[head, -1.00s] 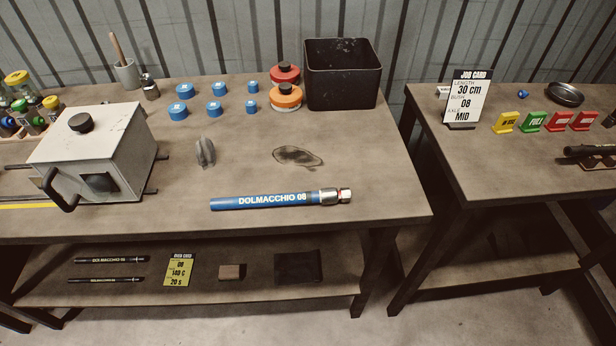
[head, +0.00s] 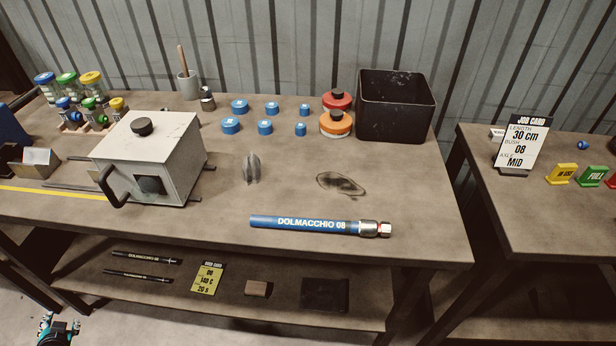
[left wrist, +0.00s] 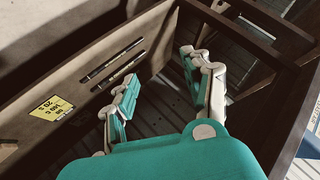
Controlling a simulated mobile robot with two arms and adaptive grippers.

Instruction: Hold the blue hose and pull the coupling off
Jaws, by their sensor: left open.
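The blue hose (head: 300,223), printed DOLMACCHIO 08, lies on the workbench near its front edge. The metal coupling (head: 374,229) sits on the hose's right end. My left gripper (head: 58,333) shows at the bottom left of the head view, low in front of the bench and far from the hose. In the left wrist view the left gripper (left wrist: 160,90) is open, with nothing between its fingers. The hose and coupling do not show in the left wrist view. My right gripper is not in view.
A grey machine (head: 150,155) with a handle stands left of the hose. Blue caps (head: 265,127), a red and an orange puck (head: 337,123) and a black bin (head: 396,105) stand behind. The lower shelf (head: 225,300) holds thin rods and a yellow card (head: 207,278). Bench space around the hose is clear.

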